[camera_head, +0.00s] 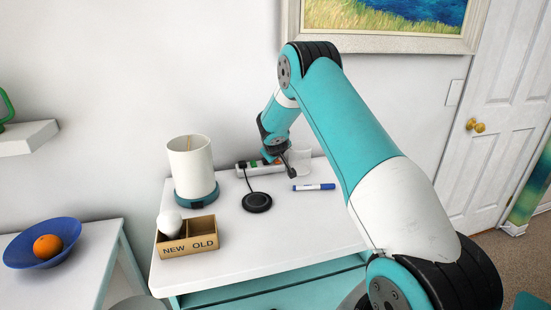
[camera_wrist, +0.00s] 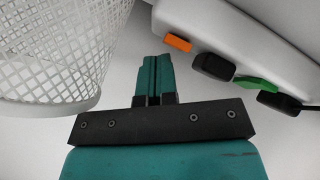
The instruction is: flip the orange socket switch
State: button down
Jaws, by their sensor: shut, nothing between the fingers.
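The white power strip (camera_head: 242,168) lies at the back of the white desk, against the wall. In the wrist view the strip (camera_wrist: 265,30) fills the upper right. Its orange switch (camera_wrist: 179,42) sticks out at the strip's near end, and a green switch (camera_wrist: 257,83) sits further along between two black plugs. My gripper (camera_wrist: 153,62) is shut and empty; in the picture its tips are left of and below the orange switch, with a visible gap. In the head view my wrist covers part of the strip's right end.
A white mesh cup (camera_wrist: 60,45) stands close on the left of my fingers. A blue marker (camera_head: 314,187), a round black pad (camera_head: 257,202) with a cable, a lamp (camera_head: 190,160) and a NEW/OLD box (camera_head: 187,245) are on the desk. The desk's front right is clear.

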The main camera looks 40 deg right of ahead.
jog(key=shift+w+r, duration=0.15)
jog(key=shift+r, duration=0.1)
jog(key=shift+a+r, duration=0.1)
jog(key=shift+r, duration=0.3)
jog(key=shift+s+a+r+p, duration=0.15)
jog(key=shift+r+p, duration=0.55)
jog(key=shift+r, duration=0.4)
jog(key=shift+s+d+r+p, duration=0.1)
jog(key=shift+r+p, duration=0.55)
jog(key=shift+r, duration=0.45)
